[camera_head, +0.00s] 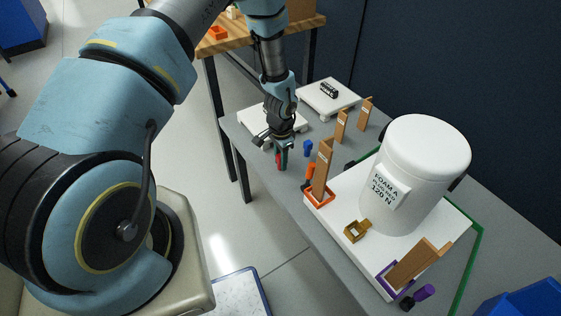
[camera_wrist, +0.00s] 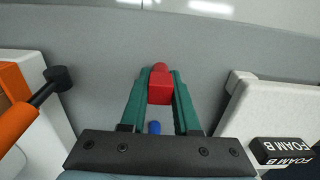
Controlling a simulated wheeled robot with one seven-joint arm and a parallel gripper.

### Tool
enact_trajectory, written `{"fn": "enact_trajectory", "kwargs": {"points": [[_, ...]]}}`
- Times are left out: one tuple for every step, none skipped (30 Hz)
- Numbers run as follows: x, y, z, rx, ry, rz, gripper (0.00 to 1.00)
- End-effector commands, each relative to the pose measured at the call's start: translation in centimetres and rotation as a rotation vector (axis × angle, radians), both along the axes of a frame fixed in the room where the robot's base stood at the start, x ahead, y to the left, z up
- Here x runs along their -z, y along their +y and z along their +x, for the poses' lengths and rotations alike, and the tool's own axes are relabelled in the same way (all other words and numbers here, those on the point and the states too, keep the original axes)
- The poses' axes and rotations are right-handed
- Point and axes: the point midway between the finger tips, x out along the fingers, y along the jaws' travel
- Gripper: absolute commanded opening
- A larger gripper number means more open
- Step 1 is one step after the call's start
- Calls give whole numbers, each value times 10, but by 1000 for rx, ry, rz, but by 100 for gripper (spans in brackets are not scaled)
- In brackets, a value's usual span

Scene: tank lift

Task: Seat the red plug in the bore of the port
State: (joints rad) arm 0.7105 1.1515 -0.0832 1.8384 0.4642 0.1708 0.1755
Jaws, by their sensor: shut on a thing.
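The red plug (camera_wrist: 160,90) is between the two green fingers of my gripper (camera_wrist: 160,88) in the wrist view; the gripper is shut on it. In the head view my gripper (camera_head: 281,158) holds the red plug (camera_head: 278,160) over the near-left part of the grey table, its tip apart from the white platform. A brass-coloured square piece with an open middle (camera_head: 352,232) sits on the white platform in front of the tank; it may be the port, but I cannot tell for sure. The inside of its opening is not clear.
The white FOAM A tank (camera_head: 415,170) stands on a white platform (camera_head: 340,245). Wooden wedges stand in an orange frame (camera_head: 320,198) and a purple frame (camera_head: 386,280). A blue plug (camera_head: 307,148), orange piece (camera_head: 310,171) and purple piece (camera_head: 424,293) are nearby. A FOAM B block (camera_wrist: 283,151) lies right.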

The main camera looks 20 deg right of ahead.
Motion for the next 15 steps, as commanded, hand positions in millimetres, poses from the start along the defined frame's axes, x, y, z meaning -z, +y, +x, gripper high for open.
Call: {"fn": "enact_trajectory", "kwargs": {"points": [[0,0,0,0,0,0,2],[0,0,0,0,0,0,0],[0,0,0,0,0,0,0],[0,0,0,0,0,0,0],[0,0,0,0,0,0,0],[0,0,0,0,0,0,0],[0,0,0,0,0,0,0],[0,0,0,0,0,0,0],[0,0,0,0,0,0,0],[0,0,0,0,0,0,0],[0,0,0,0,0,0,0],[0,0,0,0,0,0,0],[0,0,0,0,0,0,0],[0,0,0,0,0,0,0],[-1,0,0,0,0,0,0]]}}
